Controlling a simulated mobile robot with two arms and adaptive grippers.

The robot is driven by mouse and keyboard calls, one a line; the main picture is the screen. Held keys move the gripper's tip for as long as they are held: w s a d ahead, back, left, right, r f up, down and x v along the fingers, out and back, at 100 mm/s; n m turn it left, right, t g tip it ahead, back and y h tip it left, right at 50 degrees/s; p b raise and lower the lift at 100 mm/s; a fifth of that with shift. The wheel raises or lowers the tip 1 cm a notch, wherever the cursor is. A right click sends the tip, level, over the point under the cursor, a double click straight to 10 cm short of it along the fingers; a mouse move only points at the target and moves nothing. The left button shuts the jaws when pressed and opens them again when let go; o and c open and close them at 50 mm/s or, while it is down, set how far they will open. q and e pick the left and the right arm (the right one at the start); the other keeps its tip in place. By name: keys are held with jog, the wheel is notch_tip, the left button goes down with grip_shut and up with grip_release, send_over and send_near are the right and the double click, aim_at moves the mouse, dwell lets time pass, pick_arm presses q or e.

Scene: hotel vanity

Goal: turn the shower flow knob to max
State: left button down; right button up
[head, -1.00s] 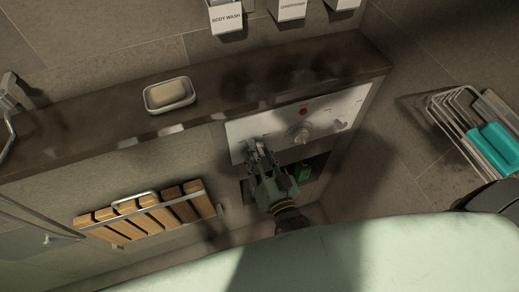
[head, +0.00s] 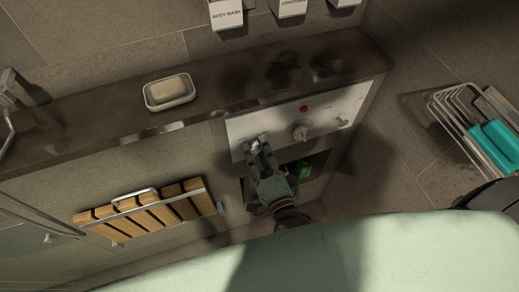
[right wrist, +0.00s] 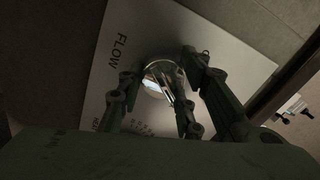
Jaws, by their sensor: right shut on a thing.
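The shower panel (head: 278,123) is a pale plate set in the wall under a dark ledge. In the right wrist view it (right wrist: 210,55) carries the printed word FLOW. The flow knob (right wrist: 158,80) is round and shiny and sits between the fingers of my right gripper (right wrist: 155,97). In the head view my right gripper (head: 257,147) is at the left end of the panel, shut on the knob, and covers most of it. Any mark showing the knob's setting is too dark to read. My left gripper is not in view.
A second knob (head: 301,132), a red dot (head: 304,109) and a small lever (head: 341,123) are right of the flow knob. A soap dish (head: 170,95) stands on the ledge. A slatted wooden seat (head: 145,210) is at left, a wire rack (head: 452,115) at right.

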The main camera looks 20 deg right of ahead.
jog(key=shift+d+r+m, duration=0.1)
jog(key=shift+m, duration=0.5)
jog(key=o, duration=1.1)
jog(key=s, duration=1.2)
jog(key=shift+d, duration=0.15)
